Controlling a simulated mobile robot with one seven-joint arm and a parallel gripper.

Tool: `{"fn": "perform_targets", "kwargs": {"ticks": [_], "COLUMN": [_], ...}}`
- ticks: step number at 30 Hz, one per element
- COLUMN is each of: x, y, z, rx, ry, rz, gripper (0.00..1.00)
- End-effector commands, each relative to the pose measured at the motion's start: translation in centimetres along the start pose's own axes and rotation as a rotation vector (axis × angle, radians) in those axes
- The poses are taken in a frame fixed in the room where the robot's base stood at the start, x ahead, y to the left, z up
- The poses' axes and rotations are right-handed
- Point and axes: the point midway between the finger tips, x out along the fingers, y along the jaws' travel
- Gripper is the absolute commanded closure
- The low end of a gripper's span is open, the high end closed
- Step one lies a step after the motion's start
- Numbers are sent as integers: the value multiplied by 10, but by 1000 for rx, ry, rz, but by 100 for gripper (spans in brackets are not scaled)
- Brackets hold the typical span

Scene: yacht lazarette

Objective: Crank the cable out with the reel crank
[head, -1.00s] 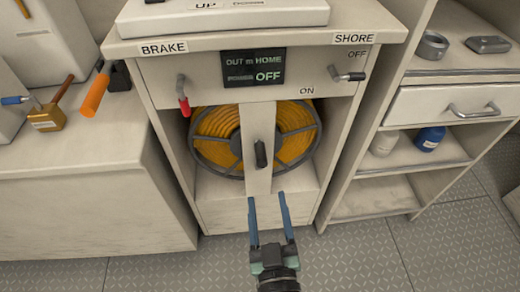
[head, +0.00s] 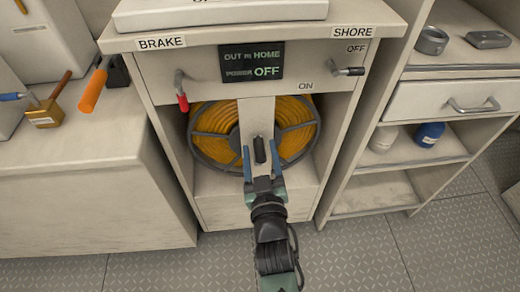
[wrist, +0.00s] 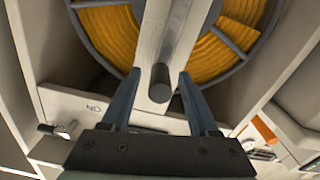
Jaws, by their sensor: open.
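The reel crank's dark knob (head: 260,150) stands out from the pale upright bar in front of the cable reel (head: 215,135), which is wound with orange cable. My gripper (head: 261,162) is open, with its two blue fingers to the left and right of the knob in the head view. In the wrist view the knob (wrist: 160,80) shows between the fingertips (wrist: 160,80), with a gap on each side. The brake lever (head: 182,92) with a red grip hangs down at the upper left. The display (head: 252,62) reads OUT m HOME, POWER OFF.
The shore switch lever (head: 348,71) is at the upper right, between OFF and ON labels. A bench (head: 90,190) with tools, including an orange-handled one (head: 95,88), stands at left. The floor in front is clear.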

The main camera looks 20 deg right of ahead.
Motion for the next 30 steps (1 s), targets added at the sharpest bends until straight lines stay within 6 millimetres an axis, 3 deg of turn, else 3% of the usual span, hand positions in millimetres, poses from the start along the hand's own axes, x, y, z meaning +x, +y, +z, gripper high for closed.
{"fn": "perform_targets", "kwargs": {"ticks": [11, 21, 30], "x": [3, 3, 3], "y": [0, 0, 0], "z": [0, 0, 0], "rx": [3, 2, 2], "ry": [0, 0, -1], "rz": [0, 0, 0], "gripper": [39, 97, 100]}}
